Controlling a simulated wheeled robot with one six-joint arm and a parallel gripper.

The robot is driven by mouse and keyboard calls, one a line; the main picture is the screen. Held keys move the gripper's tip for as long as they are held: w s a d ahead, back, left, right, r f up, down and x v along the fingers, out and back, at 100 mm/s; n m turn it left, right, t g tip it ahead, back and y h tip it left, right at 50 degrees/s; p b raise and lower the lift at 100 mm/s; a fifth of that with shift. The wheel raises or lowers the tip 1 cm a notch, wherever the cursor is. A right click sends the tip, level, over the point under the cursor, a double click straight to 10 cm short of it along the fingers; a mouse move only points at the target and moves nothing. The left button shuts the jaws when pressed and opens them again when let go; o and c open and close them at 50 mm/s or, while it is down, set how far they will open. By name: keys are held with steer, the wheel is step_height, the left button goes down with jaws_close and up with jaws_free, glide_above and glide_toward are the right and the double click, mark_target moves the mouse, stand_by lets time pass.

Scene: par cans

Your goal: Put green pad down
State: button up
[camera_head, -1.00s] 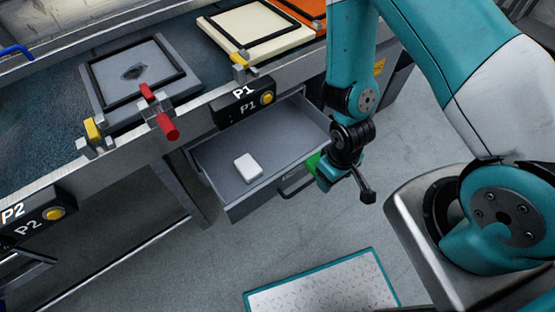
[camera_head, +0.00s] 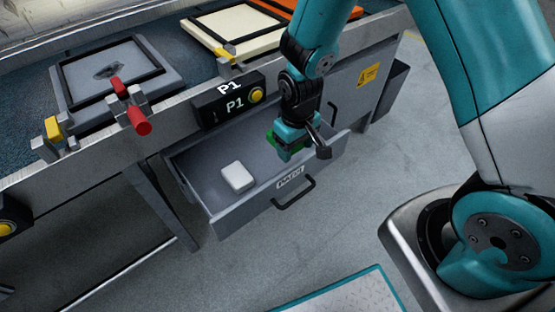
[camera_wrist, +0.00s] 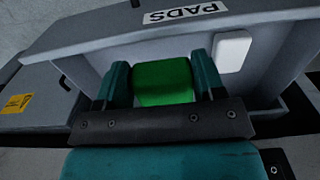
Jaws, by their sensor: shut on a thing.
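My gripper (camera_wrist: 161,88) is shut on the green pad (camera_wrist: 162,82), which sits between its two teal fingers in the wrist view. In the head view, the gripper (camera_head: 285,155) is over the right part of the open drawer (camera_head: 230,212), and only a bit of the green pad (camera_head: 270,138) shows beside it. The drawer bears a PADS label (camera_wrist: 180,13). A white pad (camera_head: 238,177) lies flat on the drawer floor, left of the gripper; it also shows in the wrist view (camera_wrist: 233,50). I cannot tell whether the green pad touches the drawer floor.
The bench above the drawer holds a grey framed plate (camera_head: 118,75) with a red-handled clamp (camera_head: 138,121), and a cream frame (camera_head: 235,30). The P1 button box (camera_head: 229,101) hangs over the drawer's back. Drawer floor around the white pad is clear.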

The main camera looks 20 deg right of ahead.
steer(key=w, duration=0.2)
steer(key=w+a, duration=0.2)
steer(key=w, duration=0.1)
steer(key=shift+w, duration=0.35)
steer(key=b, duration=0.1)
glide_above(277, 165)
steer(key=f, duration=0.5)
steer(key=shift+s+d+f, duration=0.1)
steer(key=shift+s+f, duration=0.1)
steer(key=shift+f, duration=0.15)
step_height(277, 165, down, 5)
steer(key=shift+f+b, duration=0.15)
steer(key=shift+b, duration=0.6)
steer(key=shift+w+f, duration=0.2)
steer(key=shift+f, duration=0.1)
steer(key=o, duration=0.9)
steer(key=shift+f, duration=0.1)
